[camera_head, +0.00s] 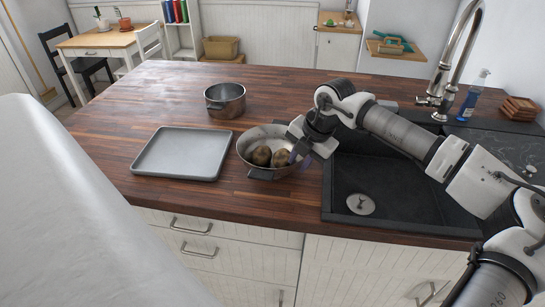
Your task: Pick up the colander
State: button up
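The colander (262,173) appears to be the wide metal bowl near the counter's front edge, just left of the sink. Several brown potatoes (262,156) lie in it. My gripper (299,151) is at the bowl's right rim, reaching in from the right. It hides part of the rim. The fingers are small and partly hidden, so I cannot tell whether they are open, shut or touching the rim.
A grey baking tray (180,154) lies left of the bowl. A metal pot (225,105) stands behind. The dark sink (385,180), with a tall tap (455,55), is at right. A blue bottle (471,98) and wooden coasters (519,108) stand behind it. The rear-left counter is clear.

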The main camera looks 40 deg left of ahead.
grip_shut()
jog(key=shift+r, duration=0.15)
